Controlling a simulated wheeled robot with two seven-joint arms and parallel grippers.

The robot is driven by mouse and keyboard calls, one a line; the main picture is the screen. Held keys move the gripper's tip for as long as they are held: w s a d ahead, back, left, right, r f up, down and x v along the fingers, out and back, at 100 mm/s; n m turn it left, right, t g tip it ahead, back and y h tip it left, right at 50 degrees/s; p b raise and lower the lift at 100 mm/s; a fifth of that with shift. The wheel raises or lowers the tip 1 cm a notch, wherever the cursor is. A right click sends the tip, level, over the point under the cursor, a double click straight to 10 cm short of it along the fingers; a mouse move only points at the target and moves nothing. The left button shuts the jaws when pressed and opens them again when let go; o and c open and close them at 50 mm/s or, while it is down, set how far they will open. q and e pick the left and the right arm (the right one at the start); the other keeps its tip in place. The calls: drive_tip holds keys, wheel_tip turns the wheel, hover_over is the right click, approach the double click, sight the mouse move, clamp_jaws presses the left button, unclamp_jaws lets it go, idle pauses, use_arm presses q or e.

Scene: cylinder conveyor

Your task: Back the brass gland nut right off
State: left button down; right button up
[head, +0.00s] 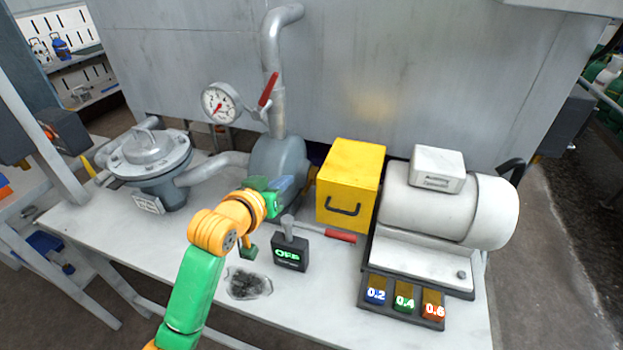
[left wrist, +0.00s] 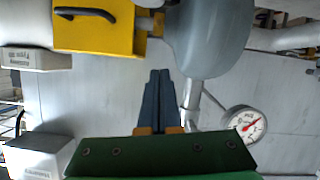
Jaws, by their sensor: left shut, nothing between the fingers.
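The grey pump casing (head: 285,155) stands mid-bench behind my left gripper (head: 287,184). A small brass-coloured part (head: 312,182), which looks like the gland nut, shows between the casing and the yellow box (head: 352,170). In the left wrist view, which looks inverted, the brass part (left wrist: 157,23) sits at the top between the yellow box (left wrist: 95,35) and the casing (left wrist: 208,38). My left gripper (left wrist: 160,74) has its dark blue fingers together and empty, apart from the brass part. My right gripper is not in view.
A white motor (head: 440,205) stands right of the yellow box, with numbered blocks (head: 403,302) in front. A black OFF box (head: 290,253) and a red-handled tool (head: 340,236) lie nearby. A pressure gauge (head: 220,103) and red lever (head: 268,90) rise behind. A dark spill (head: 249,283) marks the bench.

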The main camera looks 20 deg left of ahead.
use_arm(q)
hover_over(307, 188)
drive_tip(key=s+a, duration=0.2)
wheel_tip(307, 188, down, 3)
drive_tip(key=f, duration=0.2)
drive_tip(key=d+f, duration=0.1)
drive_tip(key=shift+s+f+p, duration=0.2)
drive_tip(key=shift+f+p, duration=0.1)
drive_tip(key=shift+f, duration=0.1)
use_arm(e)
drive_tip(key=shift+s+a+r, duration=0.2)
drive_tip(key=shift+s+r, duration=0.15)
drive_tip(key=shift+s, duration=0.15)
use_arm(q)
drive_tip(key=shift+w, duration=0.1)
